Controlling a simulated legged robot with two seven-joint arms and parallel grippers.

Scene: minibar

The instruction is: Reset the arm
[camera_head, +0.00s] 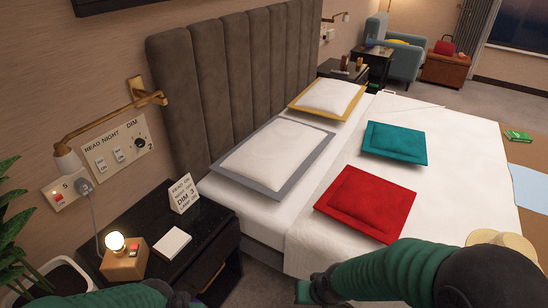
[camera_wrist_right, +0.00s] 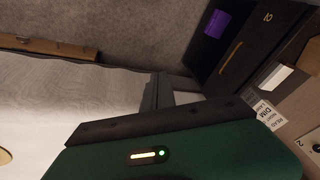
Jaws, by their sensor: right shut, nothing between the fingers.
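My right arm (camera_head: 385,275) reaches in from the right over the near side of the bed. In the right wrist view my right gripper (camera_wrist_right: 160,92) has its dark fingers together with nothing between them. It is between the white bed sheet (camera_wrist_right: 60,105) and the nightstand (camera_wrist_right: 245,45), apart from both as far as I can tell. A green sleeve of my left arm (camera_head: 125,297) shows at the bottom left of the head view, in front of the nightstand. The left gripper itself cannot be made out.
The bed (camera_head: 300,235) holds a red cushion (camera_head: 367,202), a teal cushion (camera_head: 395,143) and white pillows. The black nightstand (camera_head: 215,232) bears a small lamp (camera_head: 116,243), a white pad (camera_head: 172,243) and a sign (camera_head: 184,194). A wall lamp (camera_head: 68,158) juts out at left.

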